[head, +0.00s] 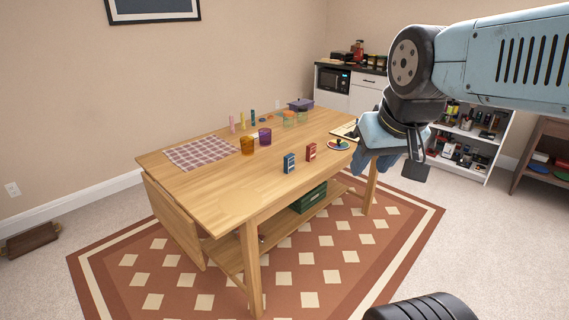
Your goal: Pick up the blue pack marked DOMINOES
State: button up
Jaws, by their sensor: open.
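A small blue pack (289,163) stands upright near the front edge of the wooden table (220,199). Its marking is too small to read. A similar red pack (311,152) stands just to its right, with a small gap between them. My gripper (414,172) hangs from my blue-grey arm at the right of the picture, well to the right of the blue pack and apart from it. It looks empty; the finger gap is hard to make out from this side.
An orange cup (247,145) and a purple cup (265,137) stand behind the blue pack. A round multicoloured board (339,144) lies right of the red pack. A checked cloth (203,153) lies at left. The table's front left top is clear. A green box (309,197) sits on the lower shelf.

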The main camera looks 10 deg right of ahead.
aim_at(289, 160)
jog(key=u, duration=0.1)
jog(key=i, duration=1)
jog(key=z, duration=0.1)
